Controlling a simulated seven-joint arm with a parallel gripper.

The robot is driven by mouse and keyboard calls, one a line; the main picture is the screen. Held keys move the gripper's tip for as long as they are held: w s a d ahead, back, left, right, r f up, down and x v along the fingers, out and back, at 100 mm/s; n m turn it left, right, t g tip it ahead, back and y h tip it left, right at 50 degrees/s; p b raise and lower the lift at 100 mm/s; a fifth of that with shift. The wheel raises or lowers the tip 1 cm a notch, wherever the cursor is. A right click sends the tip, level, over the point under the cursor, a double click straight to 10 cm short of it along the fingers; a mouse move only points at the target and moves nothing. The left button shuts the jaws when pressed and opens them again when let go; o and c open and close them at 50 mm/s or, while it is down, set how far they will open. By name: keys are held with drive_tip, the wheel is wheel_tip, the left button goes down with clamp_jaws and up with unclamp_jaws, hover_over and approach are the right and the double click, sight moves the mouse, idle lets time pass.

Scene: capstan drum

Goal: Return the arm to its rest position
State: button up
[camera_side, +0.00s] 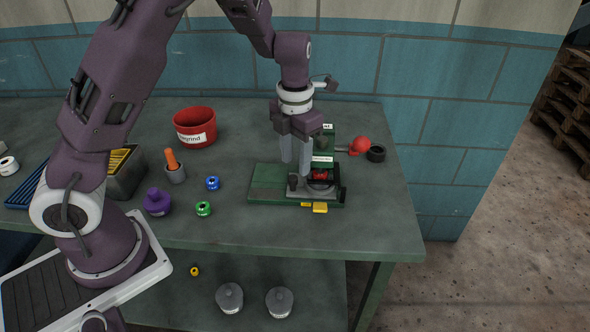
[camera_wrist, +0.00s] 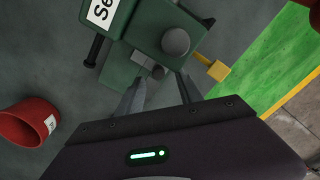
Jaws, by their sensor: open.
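My gripper (camera_side: 296,168) is open, fingers pointing down, over the green machine base (camera_side: 268,182) on the bench; nothing shows between the fingers. In the side view its fingertips are in front of or beside the machine; whether they touch it I cannot tell. The machine has a green upright block with a white label (camera_side: 322,158), a red drum-like part (camera_side: 320,176) and a yellow tab (camera_side: 320,208). In the wrist view, my gripper (camera_wrist: 160,82) reaches towards a green machine body (camera_wrist: 140,45) with a grey round knob (camera_wrist: 175,41) and a yellow-ended lever (camera_wrist: 217,70).

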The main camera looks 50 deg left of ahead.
wheel_tip(320, 180, up, 3)
drive_tip(key=shift+a+f, duration=0.1)
drive_tip(key=shift+s, duration=0.1)
drive_tip(key=s+d+r+m+t+h, duration=0.2)
drive_tip(key=s+d+r+m, duration=0.2)
drive_tip(key=s+r+m, duration=1.05)
drive_tip(key=s+m+t+y, duration=0.2)
drive_tip(key=s+m, duration=0.8)
drive_tip(key=m, duration=1.1)
drive_tip(key=shift+t, duration=0.8)
